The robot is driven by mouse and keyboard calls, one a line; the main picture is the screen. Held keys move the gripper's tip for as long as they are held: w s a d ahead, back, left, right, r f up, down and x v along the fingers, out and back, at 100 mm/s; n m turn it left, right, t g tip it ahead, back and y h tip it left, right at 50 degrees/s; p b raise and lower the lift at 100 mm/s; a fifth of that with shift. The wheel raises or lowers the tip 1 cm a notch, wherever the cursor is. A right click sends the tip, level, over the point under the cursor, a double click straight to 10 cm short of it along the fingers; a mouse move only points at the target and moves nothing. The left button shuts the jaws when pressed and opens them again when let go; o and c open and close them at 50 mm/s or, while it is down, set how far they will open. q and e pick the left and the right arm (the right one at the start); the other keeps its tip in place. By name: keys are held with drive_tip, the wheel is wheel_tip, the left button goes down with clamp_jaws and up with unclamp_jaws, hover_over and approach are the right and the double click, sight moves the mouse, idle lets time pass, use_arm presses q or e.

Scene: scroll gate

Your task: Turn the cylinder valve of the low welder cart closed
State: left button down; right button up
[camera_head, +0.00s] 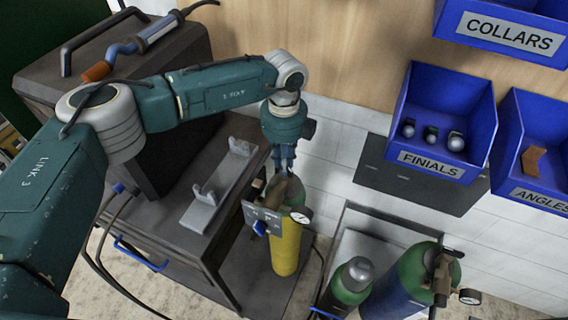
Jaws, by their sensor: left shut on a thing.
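My left arm reaches in from the left, and its gripper (284,168) points down at the top of a yellow cylinder with a green shoulder (285,248). The gripper is shut on the cylinder valve (283,190), whose brassy body shows just below the fingers. The fingers partly hide the valve, so I cannot tell how far it is turned. A small plate with lettering (262,216) hangs in front of the valve, and a round gauge (301,217) sits at its right. The cylinder stands upright on the dark welder cart (222,272). My right gripper is not in view.
Two other green-topped cylinders (352,277) (415,272) stand close by at the lower right, one with a gauge. Blue bins marked FINIALS (430,164), ANGLES (543,193) and COLLARS (508,34) hang on the wall. A grey bracket (212,190) sits on the cart.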

use_arm(q)
drive_tip(key=m+b, duration=0.2)
drive_tip(key=b, duration=0.1)
drive_tip(key=m+b, duration=0.5)
drive_tip(key=b, duration=0.1)
drive_tip(key=shift+w+f+m, duration=0.15)
drive_tip(key=shift+w+m, duration=0.1)
drive_tip(key=shift+m, duration=0.15)
drive_tip(key=m+b, duration=0.3)
drive_tip(key=m, duration=0.1)
drive_tip(key=shift+w+m, duration=0.1)
drive_tip(key=shift+m, duration=0.2)
drive_tip(key=m, duration=0.1)
drive_tip(key=m+b, duration=0.1)
drive_tip(key=m, duration=0.1)
drive_tip(key=shift+d+r+m+b, duration=0.1)
drive_tip(key=shift+r+m+b, duration=0.2)
drive_tip(key=shift+b, duration=0.1)
drive_tip(key=m, duration=0.3)
drive_tip(key=shift+w+m+b, duration=0.15)
drive_tip(key=shift+m+b, duration=0.15)
drive_tip(key=shift+b, duration=0.05)
drive_tip(key=m, duration=0.4)
drive_tip(key=shift+d+m, duration=0.15)
drive_tip(key=shift+m, duration=0.15)
drive_tip(key=m, duration=0.4)
drive_tip(key=shift+d+r+m, duration=0.1)
drive_tip(key=shift+m, duration=0.2)
